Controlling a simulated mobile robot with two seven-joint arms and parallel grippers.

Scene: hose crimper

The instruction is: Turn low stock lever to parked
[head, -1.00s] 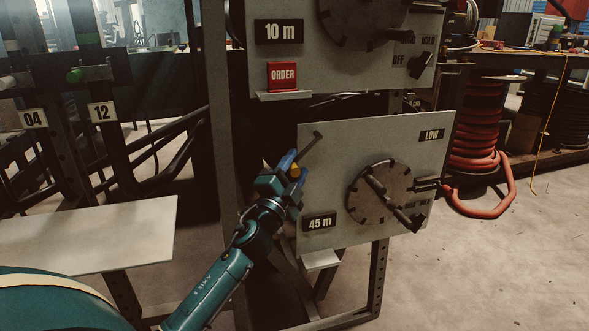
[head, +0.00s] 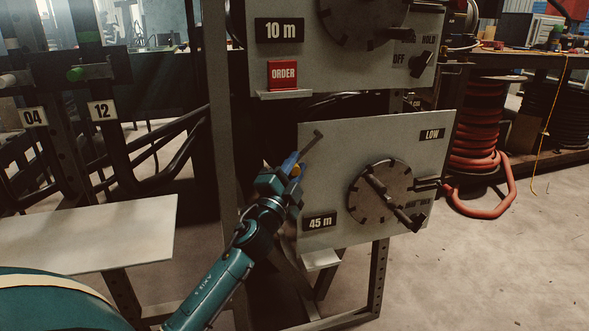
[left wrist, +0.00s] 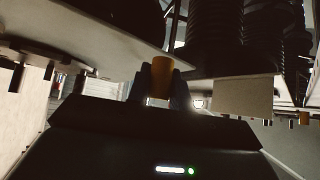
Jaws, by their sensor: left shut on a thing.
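The low stock lever (head: 313,142) is a dark bar at the upper left of the lower grey panel (head: 350,137), which has a "LOW" label (head: 432,135) at its upper right. The bar slants down to the left from its upper end. An orange grip (head: 296,170) shows near its lower end, at my left gripper (head: 292,166). My left gripper is shut on this orange grip, just off the panel's left edge. In the left wrist view the orange grip (left wrist: 161,78) stands between the two dark fingers. The fingers partly hide the grip. My right gripper is not in view.
A red "ORDER" button (head: 283,75) is on the panel above. A metal post (head: 222,120) and a pale table (head: 90,235) are to the left.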

